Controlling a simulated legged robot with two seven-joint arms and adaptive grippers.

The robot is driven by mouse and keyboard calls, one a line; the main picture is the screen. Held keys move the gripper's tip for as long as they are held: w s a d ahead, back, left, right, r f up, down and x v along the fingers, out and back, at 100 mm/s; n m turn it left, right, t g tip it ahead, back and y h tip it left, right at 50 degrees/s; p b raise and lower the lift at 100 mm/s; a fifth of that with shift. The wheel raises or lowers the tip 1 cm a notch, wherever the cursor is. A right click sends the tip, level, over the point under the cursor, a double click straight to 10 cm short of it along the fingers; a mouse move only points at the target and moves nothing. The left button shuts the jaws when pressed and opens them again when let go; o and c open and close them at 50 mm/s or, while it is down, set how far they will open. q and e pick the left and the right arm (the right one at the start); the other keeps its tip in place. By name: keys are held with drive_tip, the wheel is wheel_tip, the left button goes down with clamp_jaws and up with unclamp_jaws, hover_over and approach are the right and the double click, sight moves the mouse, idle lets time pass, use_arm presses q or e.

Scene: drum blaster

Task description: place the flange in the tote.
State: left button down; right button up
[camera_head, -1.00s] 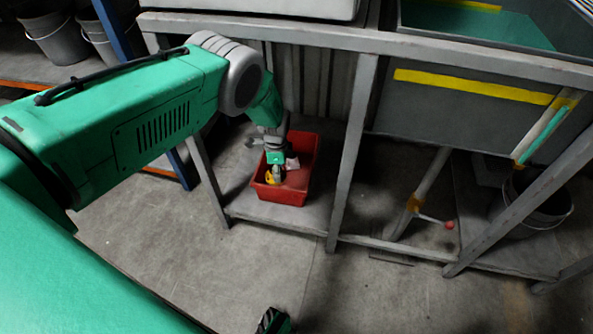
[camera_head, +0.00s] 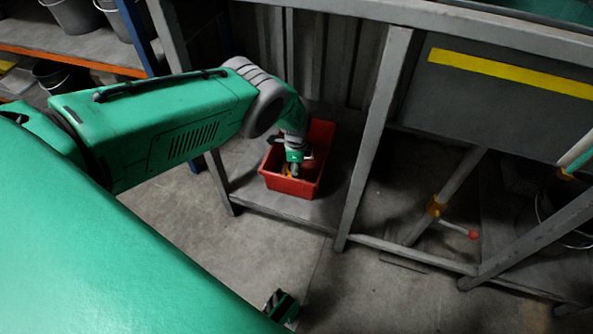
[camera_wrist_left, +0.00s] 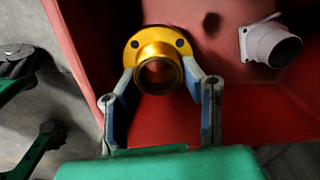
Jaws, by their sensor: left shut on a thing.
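The red tote (camera_head: 291,187) sits on the lower shelf of a grey metal frame. My left arm reaches down into it, and my left gripper (camera_head: 294,171) is inside the tote's outline. In the left wrist view, the left gripper (camera_wrist_left: 158,73) is shut on a yellow flange (camera_wrist_left: 151,42), its fingers on either side of the tube part. The flange's round plate with bolt holes faces the red tote wall (camera_wrist_left: 90,45). I cannot tell whether the flange touches the tote floor. The flange is mostly hidden in the head view.
A pale pipe fitting with a square plate (camera_wrist_left: 271,43) lies in the tote to the right of the flange. Frame posts (camera_head: 375,140) stand close to the tote's right. Open floor lies in front.

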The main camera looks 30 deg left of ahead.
use_arm(q)
drive_tip(key=shift+w+a+f, duration=0.1)
drive_tip(key=shift+f, duration=0.3)
drive_tip(key=shift+r, duration=0.2)
drive_tip(key=shift+f, duration=0.6)
drive_tip(key=c, duration=1)
unclamp_jaws()
drive_tip(key=shift+r, duration=0.1)
